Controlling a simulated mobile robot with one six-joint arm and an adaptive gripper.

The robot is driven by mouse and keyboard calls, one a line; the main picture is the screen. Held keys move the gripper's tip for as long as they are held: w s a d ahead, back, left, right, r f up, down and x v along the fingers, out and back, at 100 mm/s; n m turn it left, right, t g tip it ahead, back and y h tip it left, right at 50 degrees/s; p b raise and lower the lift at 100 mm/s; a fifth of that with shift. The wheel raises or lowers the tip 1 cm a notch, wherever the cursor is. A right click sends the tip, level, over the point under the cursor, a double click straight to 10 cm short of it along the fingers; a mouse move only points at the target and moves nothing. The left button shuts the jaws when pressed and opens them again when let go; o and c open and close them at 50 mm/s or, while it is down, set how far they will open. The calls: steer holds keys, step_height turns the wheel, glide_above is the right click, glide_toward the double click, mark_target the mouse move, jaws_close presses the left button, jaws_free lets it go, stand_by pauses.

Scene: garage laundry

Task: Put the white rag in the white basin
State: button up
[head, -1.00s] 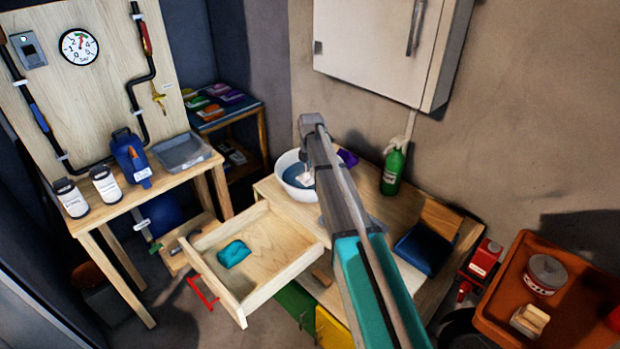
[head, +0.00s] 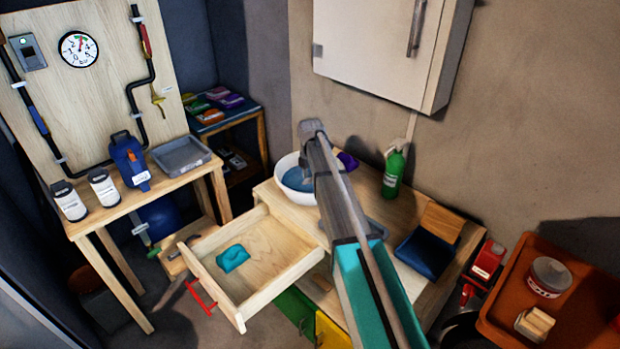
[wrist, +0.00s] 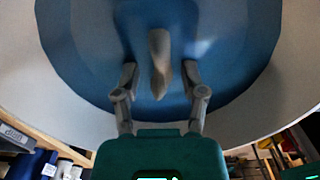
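The white basin (head: 282,166) with a blue inside stands on the wooden bench, left of my arm in the head view. In the wrist view the basin (wrist: 30,85) fills most of the picture below my gripper. My gripper (wrist: 159,70) is over the basin's inside, with its two fingers spread apart. A pale, elongated piece that looks like the white rag (wrist: 158,62) lies between the fingers, with a gap on each side. Its exact height over the basin floor is hard to tell. In the head view my arm hides the fingers and the rag.
An open drawer (head: 285,285) with a teal cloth (head: 233,258) juts out below the basin. A green spray bottle (head: 393,172) and a dark blue tray (head: 425,253) are right of my arm. A white cabinet (head: 375,50) hangs above.

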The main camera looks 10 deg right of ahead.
mark_target(310, 177)
steer(key=shift+r, duration=0.15)
step_height(310, 177, up, 12)
steer(key=p, duration=1.2)
stand_by(0.4)
stand_by(0.6)
steer(key=s+m, duration=2.4)
steer(key=s, duration=0.8)
steer(key=shift+a+m, duration=0.15)
steer(key=shift+m, duration=0.25)
steer(key=shift+s, duration=0.1)
